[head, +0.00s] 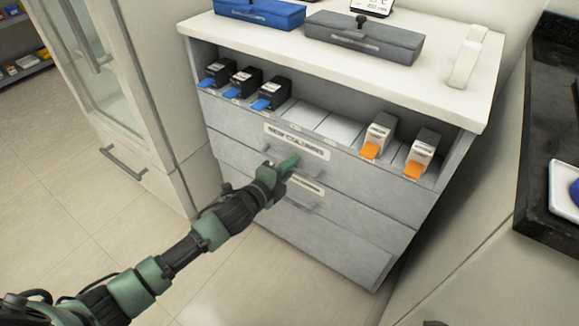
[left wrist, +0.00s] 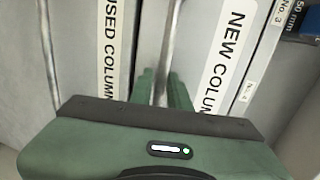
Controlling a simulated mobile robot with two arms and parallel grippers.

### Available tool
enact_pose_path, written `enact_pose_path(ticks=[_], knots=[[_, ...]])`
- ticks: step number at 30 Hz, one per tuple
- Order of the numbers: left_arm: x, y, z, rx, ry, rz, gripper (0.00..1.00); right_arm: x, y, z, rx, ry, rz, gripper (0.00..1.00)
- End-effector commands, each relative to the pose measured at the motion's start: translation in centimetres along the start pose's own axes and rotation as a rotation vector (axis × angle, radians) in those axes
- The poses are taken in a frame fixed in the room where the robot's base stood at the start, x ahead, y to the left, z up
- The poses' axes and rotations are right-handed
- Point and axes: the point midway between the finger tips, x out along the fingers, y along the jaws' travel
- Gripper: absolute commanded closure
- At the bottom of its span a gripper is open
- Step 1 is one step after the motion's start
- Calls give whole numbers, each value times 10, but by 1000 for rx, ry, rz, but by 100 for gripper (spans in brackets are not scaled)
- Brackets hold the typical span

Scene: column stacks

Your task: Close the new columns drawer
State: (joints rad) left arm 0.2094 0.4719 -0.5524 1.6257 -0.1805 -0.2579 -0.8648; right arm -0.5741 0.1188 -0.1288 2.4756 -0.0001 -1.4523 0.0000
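The new columns drawer (head: 225,119) is the upper grey drawer of the white cabinet, marked by a "NEW COLUMNS" label (head: 297,141). Its front looks flush or almost flush with the shelf edge above; I cannot tell whether a small gap remains. My left gripper (head: 289,163) is at its handle. In the left wrist view the two green fingers (left wrist: 161,92) stand close on both sides of the handle bar (left wrist: 168,40) and appear shut on it. The gripper hides part of the handle in the head view. My right gripper is not in view.
A lower drawer (head: 340,225) has its own handle (head: 299,205). Above, an open shelf holds black boxes (head: 273,92) with blue tabs and white boxes (head: 378,135) with orange tabs. Blue (head: 260,12) and grey (head: 364,39) cases lie on top. Floor at left is clear.

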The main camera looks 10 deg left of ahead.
Motion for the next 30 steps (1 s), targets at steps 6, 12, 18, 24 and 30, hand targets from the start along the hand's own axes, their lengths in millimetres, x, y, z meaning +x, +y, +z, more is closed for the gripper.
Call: enact_pose_path(ticks=[6,12,18,24,30], knots=[[-11,-3,0,0,0,-3,80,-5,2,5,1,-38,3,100],[-44,-2,0,-1,0,0,80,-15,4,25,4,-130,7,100],[-72,-1,0,0,0,0,80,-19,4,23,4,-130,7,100],[-80,-1,0,-1,0,-2,80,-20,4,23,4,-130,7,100],[-79,0,0,0,0,-2,80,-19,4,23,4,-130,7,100]])
